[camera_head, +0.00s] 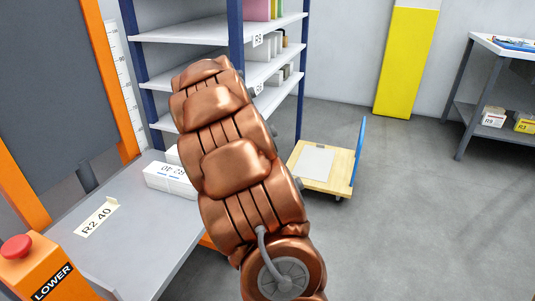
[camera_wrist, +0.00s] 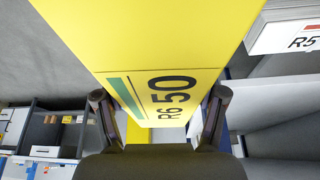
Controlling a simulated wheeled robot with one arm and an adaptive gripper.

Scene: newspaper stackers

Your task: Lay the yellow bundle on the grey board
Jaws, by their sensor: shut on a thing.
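The yellow bundle (camera_wrist: 165,40) fills the top middle of the wrist view, marked "R6 50" with a green stripe. My gripper (camera_wrist: 160,94) has its two dark fingers on either side of the bundle's near end and is shut on it. In the head view my arm hides the gripper, and the bundle does not show. A pale grey board (camera_head: 313,161) lies flat on a wooden-topped trolley, right of my arm, with nothing on it.
The trolley (camera_head: 343,172) has a blue upright at its right. A shelf rack (camera_head: 190,50) stands behind my arm. A grey table (camera_head: 130,240) holds white bundles (camera_head: 170,180). A workbench (camera_head: 490,45) stands far right; the floor between is clear.

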